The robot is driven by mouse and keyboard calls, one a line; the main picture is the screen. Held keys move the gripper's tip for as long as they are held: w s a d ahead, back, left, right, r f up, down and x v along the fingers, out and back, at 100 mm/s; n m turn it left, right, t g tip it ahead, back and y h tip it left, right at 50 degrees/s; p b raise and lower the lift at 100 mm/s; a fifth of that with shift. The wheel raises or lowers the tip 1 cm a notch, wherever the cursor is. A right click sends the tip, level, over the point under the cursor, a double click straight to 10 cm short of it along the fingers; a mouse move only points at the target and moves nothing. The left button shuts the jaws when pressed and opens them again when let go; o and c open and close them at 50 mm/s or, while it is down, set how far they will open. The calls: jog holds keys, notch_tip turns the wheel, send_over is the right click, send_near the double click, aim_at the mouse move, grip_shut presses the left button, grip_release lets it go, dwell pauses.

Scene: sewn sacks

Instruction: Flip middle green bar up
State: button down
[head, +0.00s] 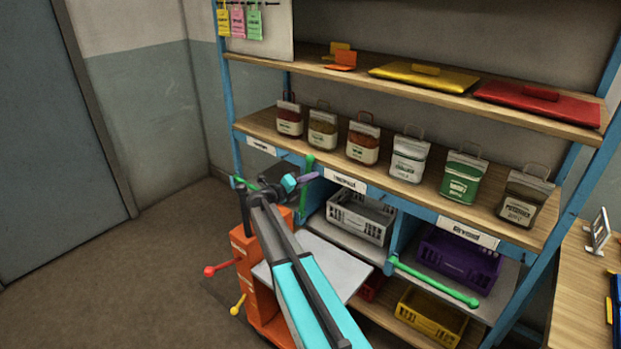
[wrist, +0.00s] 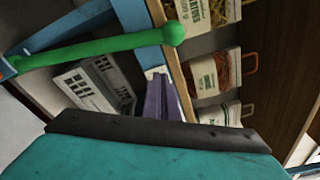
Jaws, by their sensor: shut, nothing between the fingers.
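The middle green bar (head: 304,192) stands upright along the blue post beside the grey crate's bay, its round knob at the top near the jar shelf's edge. In the wrist view the same bar (wrist: 95,48) runs from its pivot on the blue frame to its knob, toward the jars. My gripper (head: 302,180) is shut and empty, close to the bar; I cannot tell whether they touch. A purple fingertip (wrist: 162,98) shows in the wrist view. Another green bar (head: 435,282) lies lowered across the right bay. A green piece (head: 240,182) shows left of my gripper, mostly hidden.
A grey crate (head: 360,217), a purple crate (head: 458,259) and a yellow crate (head: 430,316) sit in the lower bays. Open floor (head: 110,275) lies to the left.

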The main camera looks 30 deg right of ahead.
jog(key=s+a+r+b, duration=0.1)
jog(key=s+a+b, duration=0.2)
jog(key=s, duration=0.7)
jog(key=shift+s+a, duration=0.3)
jog(key=shift+a, duration=0.25)
dwell(0.4)
